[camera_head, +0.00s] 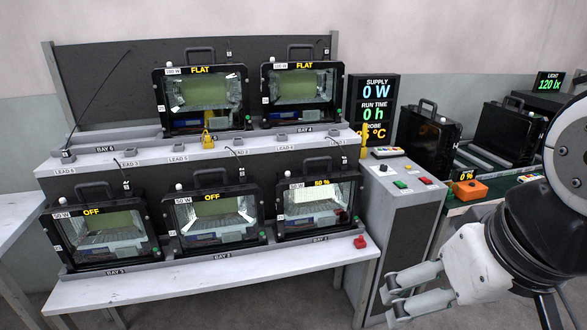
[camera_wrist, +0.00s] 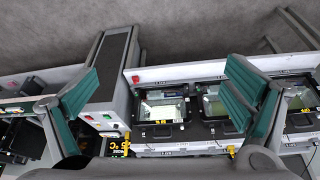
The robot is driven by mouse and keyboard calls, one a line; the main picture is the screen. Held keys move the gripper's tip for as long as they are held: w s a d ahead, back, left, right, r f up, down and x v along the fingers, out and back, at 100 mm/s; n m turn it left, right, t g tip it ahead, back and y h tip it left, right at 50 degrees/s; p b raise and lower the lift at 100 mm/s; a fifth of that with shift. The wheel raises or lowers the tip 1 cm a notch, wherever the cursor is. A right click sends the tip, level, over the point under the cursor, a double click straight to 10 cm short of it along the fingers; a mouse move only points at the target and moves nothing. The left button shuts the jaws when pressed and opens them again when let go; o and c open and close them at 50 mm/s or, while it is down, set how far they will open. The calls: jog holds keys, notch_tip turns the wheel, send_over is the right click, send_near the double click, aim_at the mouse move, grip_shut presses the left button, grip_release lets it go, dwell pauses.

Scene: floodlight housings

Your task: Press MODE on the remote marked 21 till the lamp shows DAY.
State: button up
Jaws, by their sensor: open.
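Several floodlight housings stand on a two-level rack. In the head view the front row shows a left lamp (camera_head: 100,225) reading OFF, a middle lamp (camera_head: 212,218) reading OFF and a right lamp (camera_head: 318,203) lit and reading 50 %. The upper left lamp (camera_head: 203,92) and upper right lamp (camera_head: 300,90) read FLAT. A small white object (camera_head: 386,152), perhaps a remote, lies on the grey cabinet; no number 21 is legible. My gripper (camera_head: 392,297) is open and empty, low in front of the cabinet, apart from everything. Its spread fingers frame the wrist view (camera_wrist: 165,70).
The grey cabinet (camera_head: 395,225) carries green and red buttons. A display panel (camera_head: 374,105) reads SUPPLY 0 W. Dark cases (camera_head: 430,138) and an orange box (camera_head: 468,190) are at the right. A red object (camera_head: 360,242) sits on the bench's right end. The bench front (camera_head: 200,285) is bare.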

grip_shut()
dwell(1.4)
